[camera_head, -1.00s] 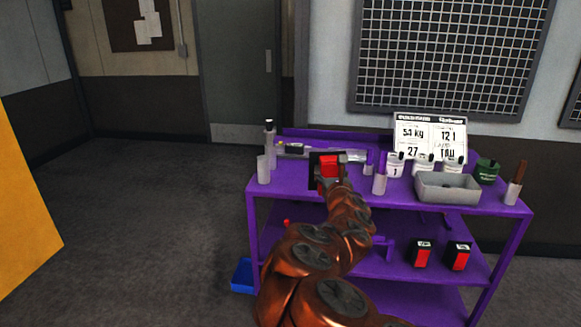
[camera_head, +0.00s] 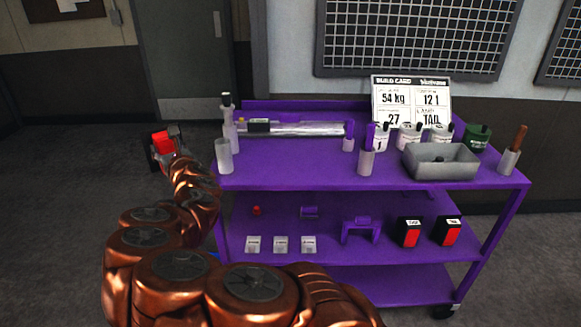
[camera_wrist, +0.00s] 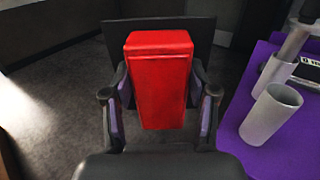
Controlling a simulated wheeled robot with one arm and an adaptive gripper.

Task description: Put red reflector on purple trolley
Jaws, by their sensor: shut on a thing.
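The red reflector (camera_wrist: 160,80), a red block on a dark backing plate, is held between the two fingers of my gripper (camera_wrist: 160,108) in the wrist view. In the head view my gripper (camera_head: 166,152) holds the reflector (camera_head: 162,142) off the left end of the purple trolley (camera_head: 300,176), over the floor. The trolley's purple top also shows at the right of the wrist view (camera_wrist: 285,150), apart from the reflector. Two similar black and red blocks (camera_head: 411,233) (camera_head: 446,232) stand on the middle shelf at the right.
A clear cup (camera_head: 224,156) and a bottle (camera_head: 229,122) stand at the top's left end. A grey tray (camera_head: 440,161), several white pots, a green pot (camera_head: 478,138) and a card (camera_head: 411,100) fill the right. The top's front middle (camera_head: 300,172) is bare.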

